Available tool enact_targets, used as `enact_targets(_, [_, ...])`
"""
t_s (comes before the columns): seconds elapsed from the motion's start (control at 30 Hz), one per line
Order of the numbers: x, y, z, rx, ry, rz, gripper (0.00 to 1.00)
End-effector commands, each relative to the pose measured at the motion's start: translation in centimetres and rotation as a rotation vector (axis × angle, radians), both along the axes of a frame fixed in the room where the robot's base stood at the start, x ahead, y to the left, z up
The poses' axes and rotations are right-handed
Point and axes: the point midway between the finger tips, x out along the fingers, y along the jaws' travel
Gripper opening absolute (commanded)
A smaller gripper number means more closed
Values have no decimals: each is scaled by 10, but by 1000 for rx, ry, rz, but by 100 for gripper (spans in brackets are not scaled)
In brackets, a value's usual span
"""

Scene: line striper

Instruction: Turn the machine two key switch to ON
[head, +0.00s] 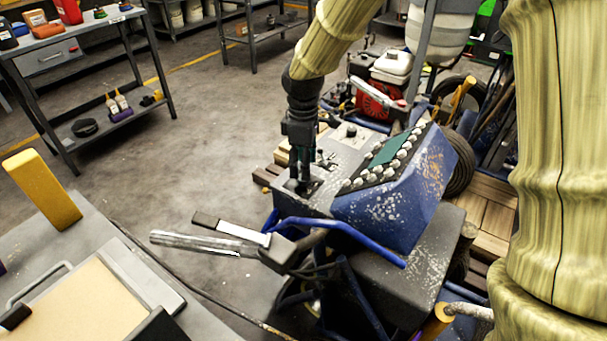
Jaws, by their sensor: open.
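The line striper has a blue, paint-spattered console (395,203) with a row of pale knobs and a dark green strip. Left of it is a flat grey panel (340,143). My gripper (303,186) points straight down over the near left part of this panel, its fingertips at or just above a dark fitting there. Its jaws are open, but the gap between them is hard to see. Small metal switch parts (326,158) stand just right of my gripper. A dark round knob (351,131) sits farther back. I cannot tell which part is the machine two key switch; my gripper may hide it.
A handlebar with a silver grip (195,241) and blue tubes (335,226) stick out in front of the console. A grey table with a clipboard (90,305) and a yellow block (42,189) is at lower left. A red engine (375,100) stands behind the panel. Open floor lies left.

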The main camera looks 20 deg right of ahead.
Motion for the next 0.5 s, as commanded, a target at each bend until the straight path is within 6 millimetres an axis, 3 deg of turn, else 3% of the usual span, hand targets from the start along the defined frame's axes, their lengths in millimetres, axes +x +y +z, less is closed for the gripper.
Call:
enact_targets(0.2, [-1, -1, -29, 0, 2, -2, 51])
enact_targets(0.5, [-1, -2, -41, 0, 0, -3, 51])
